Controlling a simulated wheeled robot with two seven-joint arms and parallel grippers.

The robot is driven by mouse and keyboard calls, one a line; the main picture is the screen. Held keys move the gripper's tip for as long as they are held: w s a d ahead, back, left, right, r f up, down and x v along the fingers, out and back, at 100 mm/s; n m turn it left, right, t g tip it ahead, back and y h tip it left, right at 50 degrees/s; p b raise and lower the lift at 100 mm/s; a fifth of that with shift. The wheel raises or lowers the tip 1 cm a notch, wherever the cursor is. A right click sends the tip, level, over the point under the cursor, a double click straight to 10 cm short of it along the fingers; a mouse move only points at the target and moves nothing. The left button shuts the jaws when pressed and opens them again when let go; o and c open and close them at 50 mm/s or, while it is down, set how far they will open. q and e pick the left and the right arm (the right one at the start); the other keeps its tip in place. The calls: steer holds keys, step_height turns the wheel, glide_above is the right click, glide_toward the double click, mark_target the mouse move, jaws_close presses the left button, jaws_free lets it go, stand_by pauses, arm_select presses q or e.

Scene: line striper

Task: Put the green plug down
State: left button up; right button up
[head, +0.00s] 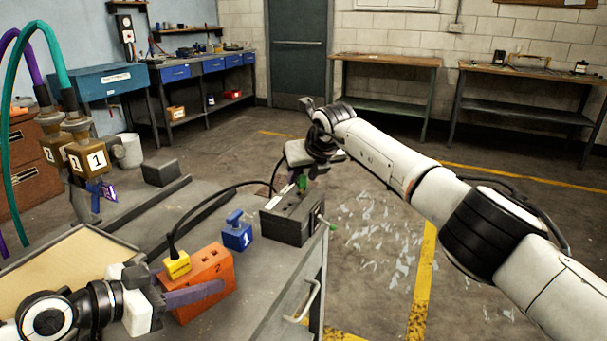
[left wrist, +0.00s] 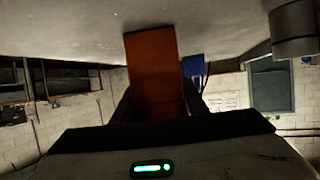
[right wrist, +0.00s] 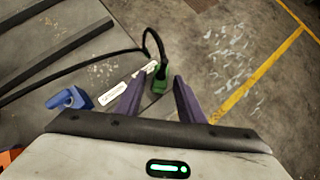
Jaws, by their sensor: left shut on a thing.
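The green plug (head: 301,182) shows just below my right gripper (head: 300,165), at the top of a dark grey box (head: 286,222). In the right wrist view the green plug (right wrist: 152,88), with a black cable, lies between the two spread fingers (right wrist: 157,80) of my right gripper. The fingers look open, with a gap at the right finger. I cannot tell whether the plug is seated in the box. My left gripper (head: 170,290) is shut on the orange block (head: 204,275) marked 2, which also shows in the left wrist view (left wrist: 155,65).
A yellow plug (head: 177,265) sits on the orange block. Two numbered brown blocks with hoses (head: 88,155) are at left. Open floor (head: 375,235) lies right of the cart.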

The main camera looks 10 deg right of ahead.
steer(key=shift+s+d+r, duration=0.1)
steer(key=shift+s+r, duration=0.1)
steer(key=shift+r, duration=0.35)
steer(key=v, duration=1.1)
steer(key=shift+s, duration=0.15)
